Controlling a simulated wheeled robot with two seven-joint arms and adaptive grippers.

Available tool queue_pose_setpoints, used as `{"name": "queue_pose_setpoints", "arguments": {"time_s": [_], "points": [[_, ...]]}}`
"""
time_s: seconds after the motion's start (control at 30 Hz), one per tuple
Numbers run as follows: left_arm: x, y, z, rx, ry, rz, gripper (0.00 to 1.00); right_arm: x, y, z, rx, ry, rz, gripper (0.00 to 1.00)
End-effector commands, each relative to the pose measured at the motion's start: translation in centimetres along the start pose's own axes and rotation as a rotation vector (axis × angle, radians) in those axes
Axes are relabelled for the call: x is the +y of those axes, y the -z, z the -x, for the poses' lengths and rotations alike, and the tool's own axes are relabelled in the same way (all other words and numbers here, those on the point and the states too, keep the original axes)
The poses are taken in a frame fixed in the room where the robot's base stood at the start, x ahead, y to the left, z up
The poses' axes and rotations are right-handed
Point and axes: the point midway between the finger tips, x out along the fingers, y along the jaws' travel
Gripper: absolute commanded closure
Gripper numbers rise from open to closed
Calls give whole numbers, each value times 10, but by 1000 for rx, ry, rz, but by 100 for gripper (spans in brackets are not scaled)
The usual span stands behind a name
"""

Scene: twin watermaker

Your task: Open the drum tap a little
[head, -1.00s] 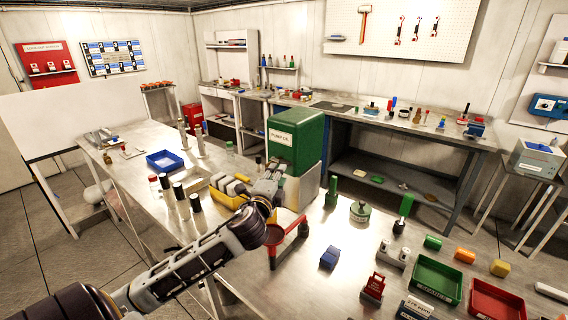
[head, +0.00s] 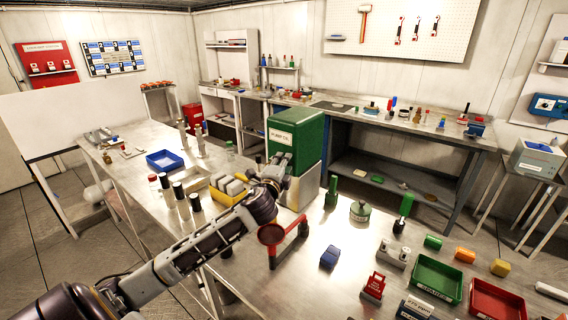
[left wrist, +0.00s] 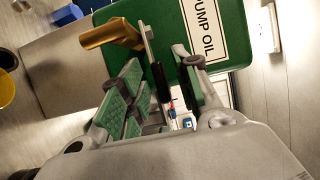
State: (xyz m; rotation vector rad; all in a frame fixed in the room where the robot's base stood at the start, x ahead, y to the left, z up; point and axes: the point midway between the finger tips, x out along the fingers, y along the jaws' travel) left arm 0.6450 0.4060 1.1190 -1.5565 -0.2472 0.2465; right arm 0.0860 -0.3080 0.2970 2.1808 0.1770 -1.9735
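The green pump oil drum (head: 300,135) stands on a pale block at the back edge of the steel table; its labelled front fills the top of the left wrist view (left wrist: 215,60). A brass tap (left wrist: 112,34) sticks out from the drum, with a thin grey lever (left wrist: 149,42) beside it. My left gripper (head: 268,172) is in front of the drum, just below its label. In the wrist view its fingers (left wrist: 160,60) are apart, with the lever showing between them. I cannot tell whether either finger touches it. My right gripper is in neither view.
A red funnel on a stand (head: 272,235) is close under my left arm. A yellow bin with grey items (head: 218,198) and several black-capped bottles (head: 180,200) stand to the left. Green (head: 437,278) and red trays (head: 497,300) lie at the front right.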

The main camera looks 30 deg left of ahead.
Motion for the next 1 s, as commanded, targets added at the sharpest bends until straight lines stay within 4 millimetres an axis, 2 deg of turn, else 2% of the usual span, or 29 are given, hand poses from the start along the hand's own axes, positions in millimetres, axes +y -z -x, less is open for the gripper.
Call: {"name": "queue_pose_setpoints", "arguments": {"time_s": [0.4,0.63,0.67,0.9,1.0], "points": [[0,0,-15,0,-1,1,68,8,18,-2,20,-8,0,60],[0,0,-15,0,-1,0,68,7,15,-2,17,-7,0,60],[0,0,-15,0,-1,0,69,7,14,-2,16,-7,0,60],[0,0,-15,0,-1,0,100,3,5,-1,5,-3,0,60],[0,0,-15,0,-1,0,100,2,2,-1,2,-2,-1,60]]}}
